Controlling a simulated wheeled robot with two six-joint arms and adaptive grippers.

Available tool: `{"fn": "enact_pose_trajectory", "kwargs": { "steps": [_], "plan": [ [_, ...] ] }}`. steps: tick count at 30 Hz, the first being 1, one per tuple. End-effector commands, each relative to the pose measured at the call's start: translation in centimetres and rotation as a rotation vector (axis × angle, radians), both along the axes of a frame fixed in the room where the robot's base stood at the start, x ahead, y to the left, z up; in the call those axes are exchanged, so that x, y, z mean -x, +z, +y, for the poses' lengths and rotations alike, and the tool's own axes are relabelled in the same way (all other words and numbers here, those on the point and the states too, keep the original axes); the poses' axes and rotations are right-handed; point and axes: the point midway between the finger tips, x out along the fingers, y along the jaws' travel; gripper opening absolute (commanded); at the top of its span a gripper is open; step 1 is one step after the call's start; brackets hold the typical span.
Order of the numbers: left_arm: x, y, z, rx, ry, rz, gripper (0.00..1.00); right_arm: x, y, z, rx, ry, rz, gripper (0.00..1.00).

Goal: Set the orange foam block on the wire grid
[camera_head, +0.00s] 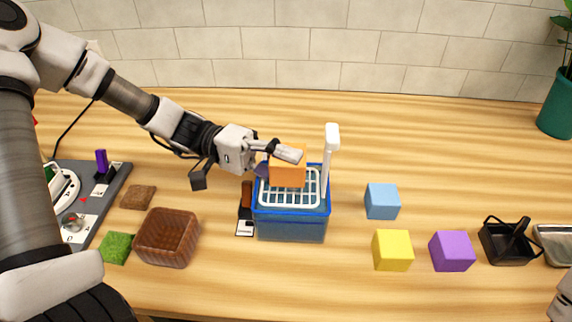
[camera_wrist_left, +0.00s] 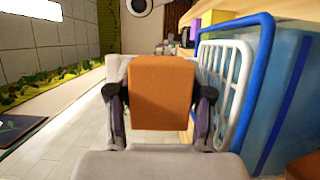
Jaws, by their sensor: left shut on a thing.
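An orange foam block (camera_head: 287,172) is between the fingers of my left gripper (camera_head: 282,158), which is shut on it. The block is over the back part of the white wire grid (camera_head: 290,198), which sits in the top of a blue tub (camera_head: 290,228). In the left wrist view, the block (camera_wrist_left: 162,92) fills the space between the two fingers, with the grid (camera_wrist_left: 238,85) and the blue rim close on its right. I cannot tell whether the block touches the grid.
A white upright handle (camera_head: 328,155) rises at the tub's back right. Light blue (camera_head: 382,201), yellow (camera_head: 393,250) and purple (camera_head: 452,251) blocks lie to the right, near a black basket (camera_head: 508,243). A brown basket (camera_head: 167,238) stands left. The table behind the tub is clear.

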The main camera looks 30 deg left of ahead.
Motion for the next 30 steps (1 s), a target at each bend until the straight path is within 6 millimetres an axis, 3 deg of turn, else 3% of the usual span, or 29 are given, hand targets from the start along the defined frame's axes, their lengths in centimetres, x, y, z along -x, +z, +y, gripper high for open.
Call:
{"fn": "enact_pose_trajectory", "kwargs": {
  "steps": [30],
  "plan": [
    [0.09, -0.09, -0.03, 0.0, 0.0, 0.0, 0.37, 0.0, -0.37, 0.0, 0.0, 0.0, 0.0, 0.85]
  ]
}}
